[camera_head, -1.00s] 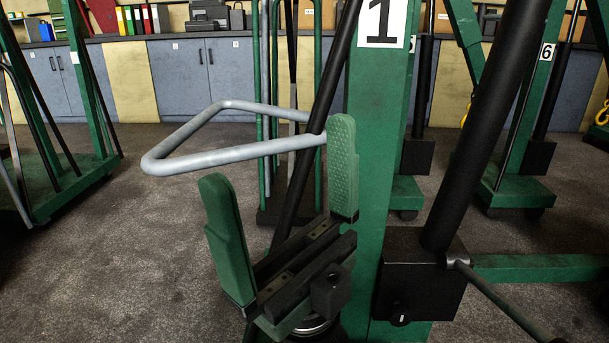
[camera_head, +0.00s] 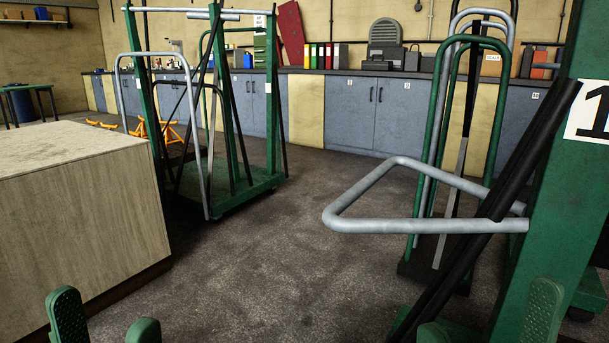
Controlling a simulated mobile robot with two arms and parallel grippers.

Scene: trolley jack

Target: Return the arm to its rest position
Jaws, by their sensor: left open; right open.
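My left gripper (camera_head: 103,308) is at the bottom left, with two green fingertips apart and nothing between them. My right gripper (camera_head: 489,306) is at the bottom right, its green fingertips wide apart and empty. The wrists and arms are cut off below the picture. The green post (camera_head: 545,215) with a white sign "1" stands at the right edge. A bent grey handle bar (camera_head: 430,226) sticks out leftwards beside it, above and left of the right gripper. A slanted black bar (camera_head: 490,215) passes the post and runs down behind the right gripper. Neither gripper is seen gripping the handle.
A pale wooden block or bench (camera_head: 80,215) stands at the left, behind the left gripper. A green wheeled frame (camera_head: 245,193) stands further back. A rack of green and grey hoops (camera_head: 440,130) is behind the handle. Blue cabinets (camera_head: 400,110) line the wall. The middle floor is clear.

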